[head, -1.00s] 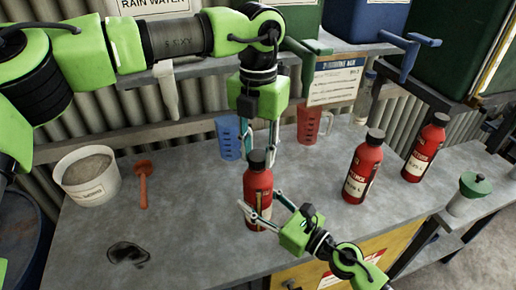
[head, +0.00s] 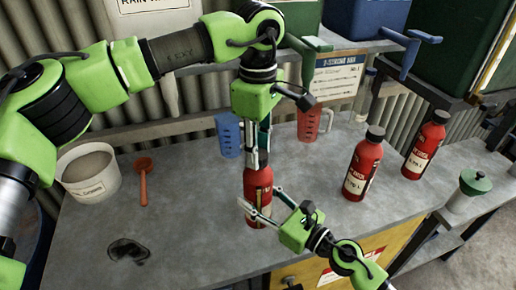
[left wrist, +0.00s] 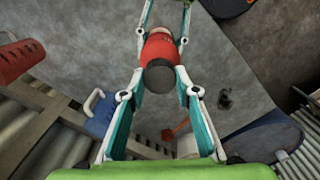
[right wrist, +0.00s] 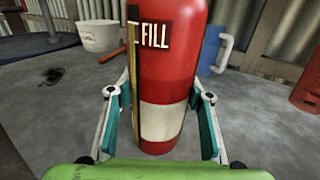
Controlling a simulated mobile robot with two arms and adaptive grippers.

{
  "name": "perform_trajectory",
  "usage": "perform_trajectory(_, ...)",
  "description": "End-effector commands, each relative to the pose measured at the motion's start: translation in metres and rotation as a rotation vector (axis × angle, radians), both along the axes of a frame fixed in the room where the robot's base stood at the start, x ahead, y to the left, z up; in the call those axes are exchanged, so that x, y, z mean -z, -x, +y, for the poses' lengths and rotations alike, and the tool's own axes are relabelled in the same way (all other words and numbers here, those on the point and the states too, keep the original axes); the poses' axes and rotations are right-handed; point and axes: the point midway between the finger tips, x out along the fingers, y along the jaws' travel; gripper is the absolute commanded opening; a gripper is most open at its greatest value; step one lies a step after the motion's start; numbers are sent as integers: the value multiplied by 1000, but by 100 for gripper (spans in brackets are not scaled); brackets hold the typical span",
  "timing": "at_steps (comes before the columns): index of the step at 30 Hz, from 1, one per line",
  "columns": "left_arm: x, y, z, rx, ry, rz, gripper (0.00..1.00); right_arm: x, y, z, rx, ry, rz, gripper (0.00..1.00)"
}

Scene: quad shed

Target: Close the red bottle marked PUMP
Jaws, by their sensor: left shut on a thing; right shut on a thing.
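A red bottle (head: 258,186) stands upright on the grey bench, between my two grippers. Its side reads FILL beside a yellow strip in the right wrist view (right wrist: 165,75); I cannot read PUMP on it. My right gripper (head: 262,213) is shut around its body from the front right. My left gripper (head: 258,150) points straight down over the bottle's top and is shut on the dark cap (left wrist: 163,77). In the head view the fingers hide the cap. I cannot tell whether it is seated or how far it is turned.
Two other red bottles with black caps (head: 363,165) (head: 426,147) stand to the right. A blue jug (head: 228,136) and a red jug (head: 310,122) stand behind. A white tub (head: 90,175), a red scoop (head: 144,180) and a dark stain lie left.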

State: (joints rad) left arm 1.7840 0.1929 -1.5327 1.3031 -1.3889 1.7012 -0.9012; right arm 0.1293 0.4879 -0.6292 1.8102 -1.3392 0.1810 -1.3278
Motion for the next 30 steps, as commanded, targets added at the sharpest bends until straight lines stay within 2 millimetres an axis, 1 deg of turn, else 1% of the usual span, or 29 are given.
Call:
perform_trajectory(3, 0, 0, 0, 240, 0, 0, 23, 1, 0, 0, 1, 1, 2, 0)
perform_trajectory(9, 0, 0, 0, 656, -1, 0, 23, 1, 0, 0, 1, 1, 2, 0)
perform_trajectory(18, 1, -1, 0, 1274, -1, 0, 23, 1, 0, -1, 1, 1, 2, 0)
perform_trajectory(21, 0, -1, 0, 1456, -1, 0, 23, 1, 0, -1, 1, 1, 2, 0)
perform_trajectory(24, 0, -1, 0, 1561, -1, -1, 23, 1, 0, -1, 1, 1, 2, 0)
perform_trajectory(28, 0, -1, 0, 1554, -1, -1, 23, 1, 0, -1, 1, 1, 2, 0)
perform_trajectory(29, 0, -1, 0, 1553, -1, -1, 37, 1, 0, -1, 1, 1, 2, 0)
perform_trajectory(30, 0, -1, 0, 1553, -1, -1, 47, 1, 0, -1, 1, 1, 2, 0)
